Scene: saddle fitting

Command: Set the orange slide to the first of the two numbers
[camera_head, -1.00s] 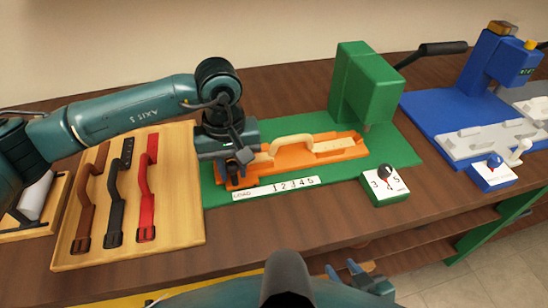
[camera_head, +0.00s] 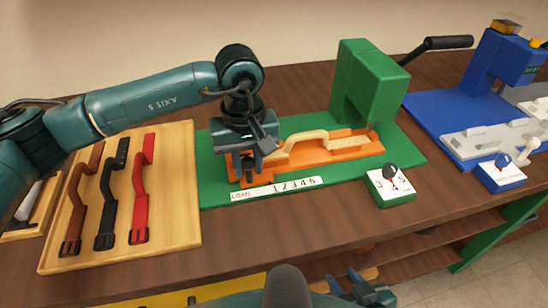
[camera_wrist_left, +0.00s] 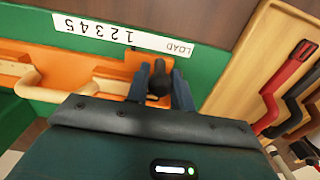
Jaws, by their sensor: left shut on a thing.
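The orange slide (camera_head: 345,150) lies on the green base of the green press, with a beige strap handle (camera_head: 300,143) on top. My left gripper (camera_head: 250,172) is shut on the dark knob (camera_wrist_left: 158,80) at the slide's left end. In the left wrist view, the slide's end tab (camera_wrist_left: 135,63) sits beside the white scale (camera_wrist_left: 100,35), between LOAD and 1. The scale (camera_head: 277,189) reads LOAD, then 1 to 5.
A wooden tray (camera_head: 180,235) with brown, black and red straps lies left of the green base (camera_head: 210,172). The green press head (camera_head: 367,85) stands over the slide's right end. A blue press (camera_head: 497,65) with its own dial box (camera_head: 500,175) stands further right.

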